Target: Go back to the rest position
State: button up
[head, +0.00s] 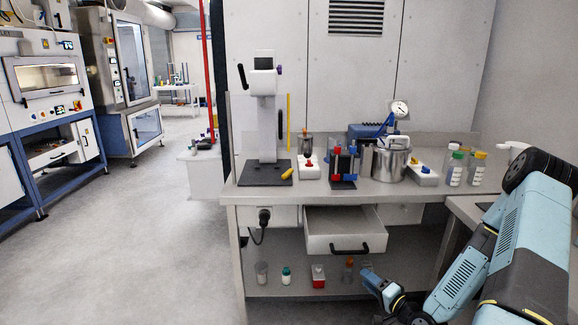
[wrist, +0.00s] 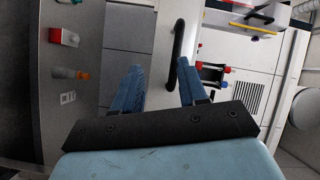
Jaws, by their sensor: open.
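My gripper (head: 370,279) is at the lower right of the head view, just below and right of the drawer front. In the wrist view my gripper (wrist: 158,80) has its two blue fingers spread apart with nothing held between them. The drawer (head: 325,240) under the bench is pulled open. Its black bar handle (head: 350,250) is near my fingertips. In the wrist view the handle (wrist: 178,45) shows close to the right fingertip; I cannot tell whether they touch.
The bench (head: 232,197) carries a white stand instrument (head: 265,125), a metal pot (head: 391,163) and several bottles. On the lower shelf (head: 265,292) are a red-and-white box (head: 318,276) and small bottles. Open floor (head: 130,250) lies to the left.

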jog(key=w+d+r+n+g+h, duration=0.2)
jog(key=r+n+g+h, duration=0.1)
jog(key=r+n, duration=0.15)
jog(key=w+d+r+n+g+h, duration=0.2)
jog(key=r+n+g+h, duration=0.1)
jog(key=r, duration=0.3)
jog(key=s+r+g+h, duration=0.1)
jog(key=s+r+h, duration=0.3)
jog(key=r, duration=0.9)
jog(key=s+a+r+g, duration=0.1)
jog(key=s+a+r, duration=0.1)
jog(key=s+r, duration=0.3)
jog(key=s+a+r+y, duration=0.1)
jog(key=s+a+r, duration=0.1)
jog(key=s+r, duration=0.4)
jog(key=s+a+r+g, duration=0.1)
jog(key=s+a+r, duration=0.2)
jog(key=s, duration=1.1)
notch_tip(320, 180, up, 2)
jog(key=shift+r+n+g+y, duration=0.25)
jog(key=shift+n+g+y, duration=0.05)
jog(key=shift+n, duration=0.15)
